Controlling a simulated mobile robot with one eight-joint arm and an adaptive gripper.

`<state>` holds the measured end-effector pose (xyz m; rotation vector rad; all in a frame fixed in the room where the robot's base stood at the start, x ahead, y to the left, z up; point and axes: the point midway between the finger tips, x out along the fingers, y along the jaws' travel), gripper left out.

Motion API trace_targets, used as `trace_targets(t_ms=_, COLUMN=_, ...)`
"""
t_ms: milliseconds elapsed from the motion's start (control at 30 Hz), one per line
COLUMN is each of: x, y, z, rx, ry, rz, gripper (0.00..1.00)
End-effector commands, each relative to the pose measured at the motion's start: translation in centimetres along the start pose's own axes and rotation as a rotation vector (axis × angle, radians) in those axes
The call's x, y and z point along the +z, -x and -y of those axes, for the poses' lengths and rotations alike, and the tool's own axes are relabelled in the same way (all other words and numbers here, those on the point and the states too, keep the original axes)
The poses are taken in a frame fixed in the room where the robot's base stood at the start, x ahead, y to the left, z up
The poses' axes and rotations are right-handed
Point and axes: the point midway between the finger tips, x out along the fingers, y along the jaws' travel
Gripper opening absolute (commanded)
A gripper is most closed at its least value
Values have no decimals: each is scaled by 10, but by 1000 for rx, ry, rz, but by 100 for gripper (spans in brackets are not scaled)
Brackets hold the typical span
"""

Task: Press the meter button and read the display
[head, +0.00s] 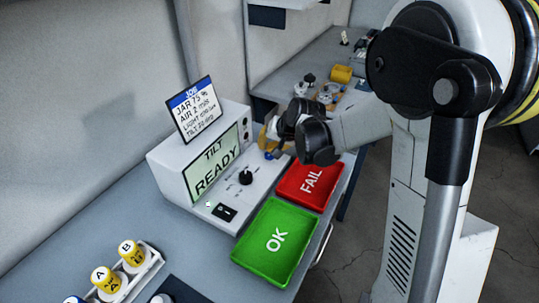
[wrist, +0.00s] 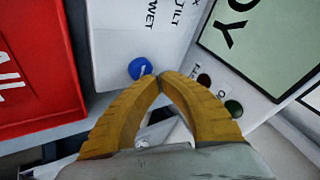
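The meter (head: 172,162) is a white box on the bench. Its pale green display (head: 213,164) reads "TILT READY"; part of the display (wrist: 262,35) also shows in the wrist view. The blue button (wrist: 141,68) is on the meter's panel, just beyond and slightly left of my fingertips; in the head view it (head: 270,155) is close below my gripper. My gripper (head: 265,139) is at the meter's right end, its yellow fingers (wrist: 160,77) shut tip to tip with nothing between them. I cannot tell whether the tips touch the panel.
A job card (head: 195,110) stands on the meter. A black knob (head: 246,177) and switch (head: 222,211) are on its panel. The green OK tray (head: 250,259) and red FAIL tray (head: 322,198) lie in front. A rack (head: 150,266) with yellow-capped pieces A and B is at lower left.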

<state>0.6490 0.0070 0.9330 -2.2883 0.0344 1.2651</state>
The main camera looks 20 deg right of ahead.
Motion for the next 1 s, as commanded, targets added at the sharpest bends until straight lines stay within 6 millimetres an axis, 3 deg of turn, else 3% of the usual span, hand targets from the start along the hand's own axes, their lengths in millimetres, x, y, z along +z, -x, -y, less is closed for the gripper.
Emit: trace_targets(t_ms=1000, x=5, y=-9, z=-5, rx=0, ry=0, rz=0, gripper=0)
